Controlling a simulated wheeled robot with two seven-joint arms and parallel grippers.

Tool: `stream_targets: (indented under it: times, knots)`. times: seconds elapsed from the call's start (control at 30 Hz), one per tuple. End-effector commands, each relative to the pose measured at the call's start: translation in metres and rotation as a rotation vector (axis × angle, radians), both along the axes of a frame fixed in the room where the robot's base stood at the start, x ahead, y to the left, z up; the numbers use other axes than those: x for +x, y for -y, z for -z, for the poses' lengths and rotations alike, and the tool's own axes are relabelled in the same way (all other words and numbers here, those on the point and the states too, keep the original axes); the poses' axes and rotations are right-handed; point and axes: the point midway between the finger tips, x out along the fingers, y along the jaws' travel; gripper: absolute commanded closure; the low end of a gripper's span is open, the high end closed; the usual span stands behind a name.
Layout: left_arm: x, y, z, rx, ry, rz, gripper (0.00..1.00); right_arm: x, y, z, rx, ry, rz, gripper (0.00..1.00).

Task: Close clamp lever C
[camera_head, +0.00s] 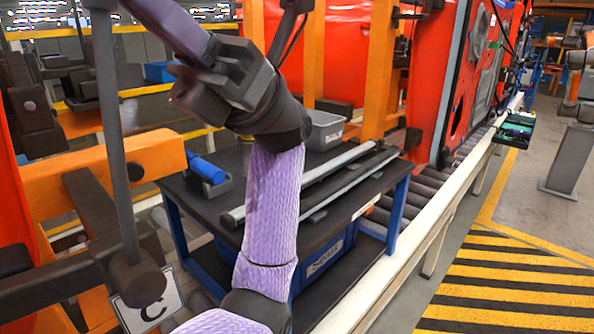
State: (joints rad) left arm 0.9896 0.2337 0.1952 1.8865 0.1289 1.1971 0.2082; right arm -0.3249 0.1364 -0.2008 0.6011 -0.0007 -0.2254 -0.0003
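The clamp lever C (115,140) is a long dark grey rod at the left. It stands nearly upright, leaning slightly, and its upper end reaches the top edge of the picture. Its foot is a thick round hub (137,277) on a dark bracket. A white plate with a black letter C (150,306) hangs just below the hub. My arm with purple sleeves rises from the bottom, bends at a dark joint and runs up-left out of the picture near the lever's top. Neither of my grippers shows, so any contact with the lever's upper end is hidden.
A dark-topped blue cart (330,225) stands behind my arm, carrying metal rails (335,175), a grey bin (325,130) and a blue cylinder (207,170). Orange framework (140,153) surrounds the lever. A red door (465,75) stands beyond. Striped floor (510,285) lies clear at right.

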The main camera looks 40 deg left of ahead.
Motion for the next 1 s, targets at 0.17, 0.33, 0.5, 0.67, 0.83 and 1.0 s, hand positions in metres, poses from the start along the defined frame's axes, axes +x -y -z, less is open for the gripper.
stream_targets:
  times: [0.17, 0.33, 0.5, 0.67, 0.83, 1.0]
  knots:
    - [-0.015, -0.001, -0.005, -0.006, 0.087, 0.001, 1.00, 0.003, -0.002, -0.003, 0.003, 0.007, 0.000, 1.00]
    - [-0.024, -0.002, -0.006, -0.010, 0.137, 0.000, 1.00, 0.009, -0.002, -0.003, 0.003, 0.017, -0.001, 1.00]
    - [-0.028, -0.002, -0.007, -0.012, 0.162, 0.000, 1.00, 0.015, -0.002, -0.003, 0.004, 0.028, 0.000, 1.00]
    - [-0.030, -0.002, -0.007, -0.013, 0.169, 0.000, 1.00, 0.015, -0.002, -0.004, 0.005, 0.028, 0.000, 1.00]
    - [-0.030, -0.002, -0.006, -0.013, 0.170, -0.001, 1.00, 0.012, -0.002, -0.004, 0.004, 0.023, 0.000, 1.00]
    - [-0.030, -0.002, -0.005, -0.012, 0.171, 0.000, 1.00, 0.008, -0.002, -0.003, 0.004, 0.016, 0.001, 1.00]
